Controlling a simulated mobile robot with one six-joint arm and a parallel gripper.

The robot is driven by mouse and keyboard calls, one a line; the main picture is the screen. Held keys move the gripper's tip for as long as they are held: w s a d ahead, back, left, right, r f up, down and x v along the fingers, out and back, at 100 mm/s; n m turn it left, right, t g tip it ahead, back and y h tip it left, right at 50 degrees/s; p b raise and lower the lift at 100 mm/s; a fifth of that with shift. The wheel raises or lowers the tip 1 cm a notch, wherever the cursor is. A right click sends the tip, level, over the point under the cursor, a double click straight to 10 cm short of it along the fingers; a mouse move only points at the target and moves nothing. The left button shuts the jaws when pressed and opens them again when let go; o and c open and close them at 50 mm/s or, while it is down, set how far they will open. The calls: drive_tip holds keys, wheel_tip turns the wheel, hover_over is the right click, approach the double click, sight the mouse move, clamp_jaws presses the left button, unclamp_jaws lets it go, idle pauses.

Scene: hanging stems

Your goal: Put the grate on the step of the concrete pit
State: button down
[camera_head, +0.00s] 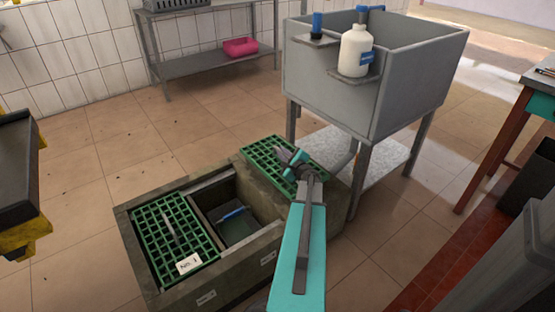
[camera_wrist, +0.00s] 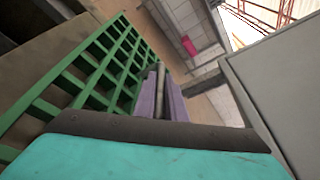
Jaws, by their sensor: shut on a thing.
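A green grate (camera_head: 264,154) is at my gripper (camera_head: 291,160), over the right end of the concrete pit (camera_head: 238,278). I cannot tell whether it touches the concrete there. In the wrist view, the fingers (camera_wrist: 167,98) close on a bar-like handle beside the green lattice (camera_wrist: 112,62). A second green grate (camera_head: 160,238), with a handle and a white label, covers the left opening. The step's ledge is hard to make out.
A grey sink (camera_head: 335,95) on legs stands just behind the held grate, with a white bottle (camera_head: 355,52) on its side shelf. A dark yellow-edged unit (camera_head: 18,165) is at the left. Tiled floor left of the pit is clear.

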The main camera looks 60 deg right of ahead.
drive_tip(key=shift+w+d, duration=0.2)
drive_tip(key=shift+d, duration=0.75)
drive_tip(key=shift+w+d, duration=0.15)
drive_tip(key=shift+d, duration=0.8)
drive_tip(key=shift+f, duration=0.1)
drive_tip(key=shift+f+b, duration=1.1)
drive_tip(key=shift+f, duration=0.6)
drive_tip(key=shift+f, duration=0.1)
drive_tip(key=c, duration=1.8)
unclamp_jaws()
drive_tip(key=shift+f, duration=0.1)
drive_tip(key=shift+p+v, duration=1.15)
drive_tip(key=shift+v, duration=4.95)
